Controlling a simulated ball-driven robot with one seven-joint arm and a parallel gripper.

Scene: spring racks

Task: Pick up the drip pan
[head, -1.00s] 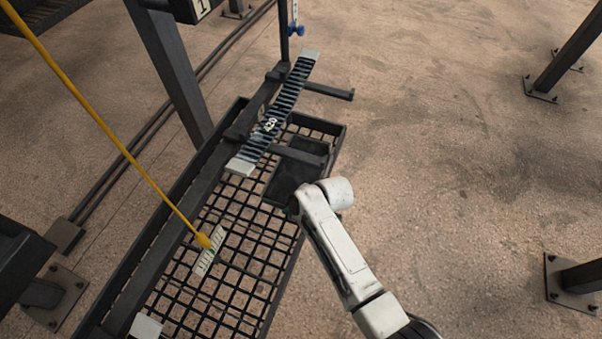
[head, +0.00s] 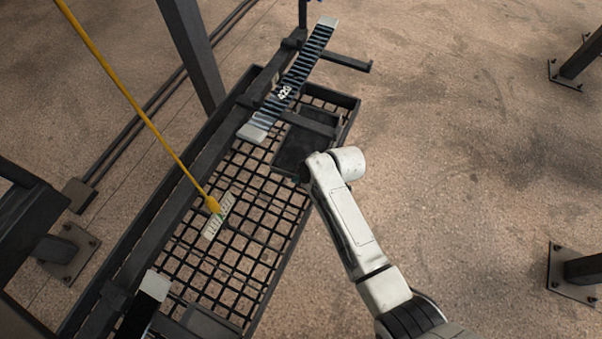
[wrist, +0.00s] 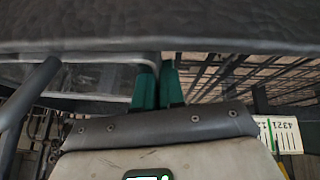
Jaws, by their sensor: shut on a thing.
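The drip pan (head: 291,152) looks like a dark, flat, shallow tray in the head view. In the wrist view my gripper (wrist: 158,88) shows as two green fingers close together, at the edge of a dark surface that spans the top of the picture. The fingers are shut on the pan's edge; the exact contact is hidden.
A dark spring marked 420 (head: 290,85) slants above the mesh rack (head: 240,225). A yellow rod (head: 140,115) reaches down to a pale label (head: 219,215). Dark posts stand around, including one at upper left (head: 192,55).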

